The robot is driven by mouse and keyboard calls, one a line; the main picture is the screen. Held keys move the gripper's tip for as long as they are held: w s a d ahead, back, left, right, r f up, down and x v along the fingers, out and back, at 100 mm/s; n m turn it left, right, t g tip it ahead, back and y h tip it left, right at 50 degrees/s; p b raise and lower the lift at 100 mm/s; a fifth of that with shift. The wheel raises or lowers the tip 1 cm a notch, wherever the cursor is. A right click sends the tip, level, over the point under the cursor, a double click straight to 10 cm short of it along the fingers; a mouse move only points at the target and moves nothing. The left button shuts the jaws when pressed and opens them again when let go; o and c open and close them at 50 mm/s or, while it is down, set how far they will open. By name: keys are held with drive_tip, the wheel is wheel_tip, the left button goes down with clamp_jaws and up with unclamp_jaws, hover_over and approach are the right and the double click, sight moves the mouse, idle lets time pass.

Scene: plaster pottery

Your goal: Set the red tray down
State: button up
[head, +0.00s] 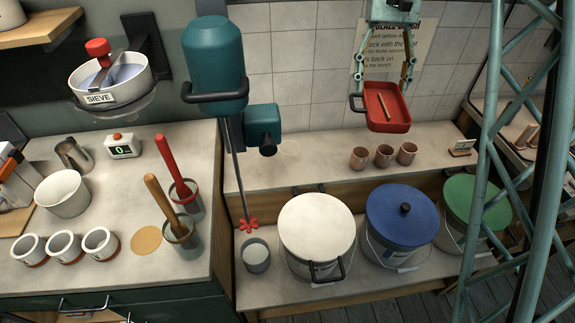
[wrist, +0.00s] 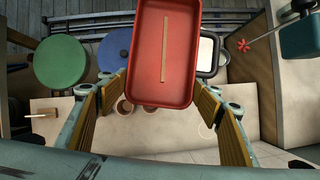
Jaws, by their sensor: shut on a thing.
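The red tray (head: 375,120) is held in the air above the back counter, in front of the tiled wall. It has a black loop handle (head: 355,103) at its left end, and a thin wooden stick (head: 388,108) lies inside. My gripper (head: 383,87) is shut on the tray, one finger on each side of it. In the wrist view the red tray (wrist: 180,70) fills the middle, with the fingers at its two sides. The tray hides part of the counter and floor beneath it in that view.
Three pinkish cups (head: 383,157) stand on the back shelf (head: 310,163) below the tray. White (head: 316,225), blue (head: 402,215) and green (head: 477,200) lidded buckets stand in front. The shelf left of the cups is clear.

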idle(0.4)
drive_tip(key=w+a+f+m+t+y+b, duration=0.1)
drive_tip(key=w+a+f+m+y+b, duration=0.1)
drive_tip(key=a+f+m, duration=0.6)
drive_tip(key=w+a+f+m+t+y+b, duration=0.1)
drive_tip(key=w+a+f+m, duration=0.4)
drive_tip(key=f, duration=1.3)
drive_tip(key=shift+w+a+m+t+y+b, duration=0.15)
drive_tip(key=shift+a+m+t+y+b, duration=0.45)
drive_tip(key=shift+a+m, duration=1.1)
drive_tip(key=shift+a+n, duration=0.25)
drive_tip(key=shift+n, duration=0.15)
drive_tip(key=shift+f+b, duration=0.45)
drive_tip(key=shift+f, duration=2.65)
drive_tip(key=shift+f, duration=0.1)
drive_tip(key=shift+f+b, duration=0.45)
drive_tip(key=shift+f, duration=1.3)
